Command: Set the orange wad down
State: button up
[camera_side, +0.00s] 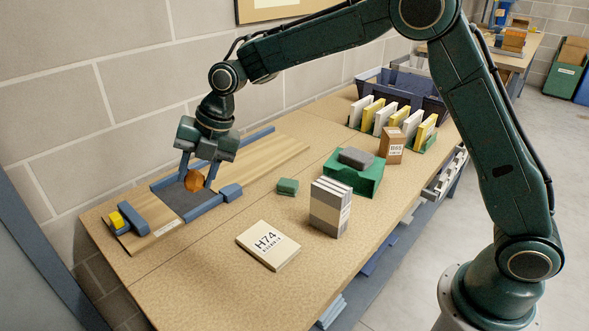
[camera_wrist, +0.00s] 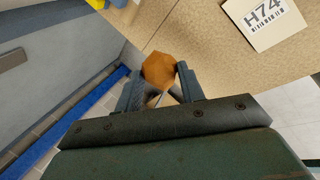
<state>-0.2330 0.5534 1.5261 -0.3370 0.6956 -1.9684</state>
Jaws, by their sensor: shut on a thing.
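The orange wad (camera_side: 193,181) is a small, rounded, faceted lump. My gripper (camera_side: 197,178) points down at the left end of the table and is shut on the wad. In the side view the wad shows over a dark grey pad (camera_side: 182,205) set in a wooden board. I cannot tell for sure whether it touches the pad. In the wrist view the wad (camera_wrist: 159,69) sits between the two fingertips of my gripper (camera_wrist: 160,84).
Blue blocks (camera_side: 232,192) and a blue rail edge the pad. A yellow block (camera_side: 117,220) lies to its left. The wall is close behind.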

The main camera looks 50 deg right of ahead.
jog(key=w+d+m, duration=0.1)
jog(key=w+d, duration=0.3)
jog(key=w, duration=0.2)
jog(key=shift+w+d, duration=0.25)
jog(key=shift+w, duration=0.1)
jog(key=shift+f, duration=0.15)
notch_tip(320, 180, down, 20)
jog(key=shift+r, duration=0.1)
dwell(0.6)
jog(key=o, duration=0.9)
jog(key=shift+o, duration=0.2)
jog(key=v, duration=1.2)
jog(key=shift+s+a, duration=0.2)
jog(key=shift+s, duration=0.05)
jog(key=shift+r, duration=0.15)
